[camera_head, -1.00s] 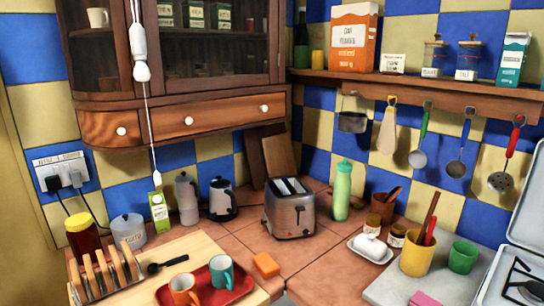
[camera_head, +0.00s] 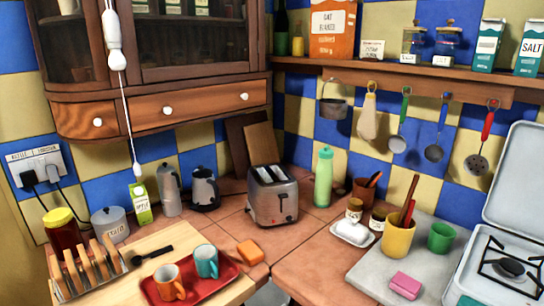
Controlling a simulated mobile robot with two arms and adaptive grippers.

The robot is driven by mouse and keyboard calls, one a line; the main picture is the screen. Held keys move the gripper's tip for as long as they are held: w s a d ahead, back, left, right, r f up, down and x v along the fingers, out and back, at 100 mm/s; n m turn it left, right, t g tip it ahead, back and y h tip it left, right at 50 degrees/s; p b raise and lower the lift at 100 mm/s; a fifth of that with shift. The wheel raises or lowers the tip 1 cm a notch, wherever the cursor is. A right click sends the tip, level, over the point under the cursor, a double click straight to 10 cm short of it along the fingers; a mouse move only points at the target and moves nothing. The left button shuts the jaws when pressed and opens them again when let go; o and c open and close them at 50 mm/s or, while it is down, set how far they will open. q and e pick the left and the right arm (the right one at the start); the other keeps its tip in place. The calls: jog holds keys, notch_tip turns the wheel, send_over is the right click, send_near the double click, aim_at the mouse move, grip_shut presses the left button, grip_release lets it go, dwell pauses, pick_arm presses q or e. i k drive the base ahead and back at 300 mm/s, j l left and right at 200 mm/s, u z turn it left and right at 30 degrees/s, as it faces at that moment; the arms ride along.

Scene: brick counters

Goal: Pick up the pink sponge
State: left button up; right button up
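The pink sponge (camera_head: 405,285) lies on the pale grey slab (camera_head: 362,272) on the right-hand counter, near the bottom of the head view. It is a small pink block, lying flat and fully visible. The yellow cup with utensils stands behind it, apart from it. Neither of my grippers shows in the view.
The yellow cup (camera_head: 397,240) and green cup (camera_head: 441,237) stand behind the sponge. The stove (camera_head: 495,275) with its raised lid (camera_head: 517,180) is to the right. An orange sponge (camera_head: 250,252) lies beside the red tray (camera_head: 215,284). Bare tiled counter (camera_head: 310,268) lies left of the slab.

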aim_at(405, 284)
jog(key=z, duration=1.4)
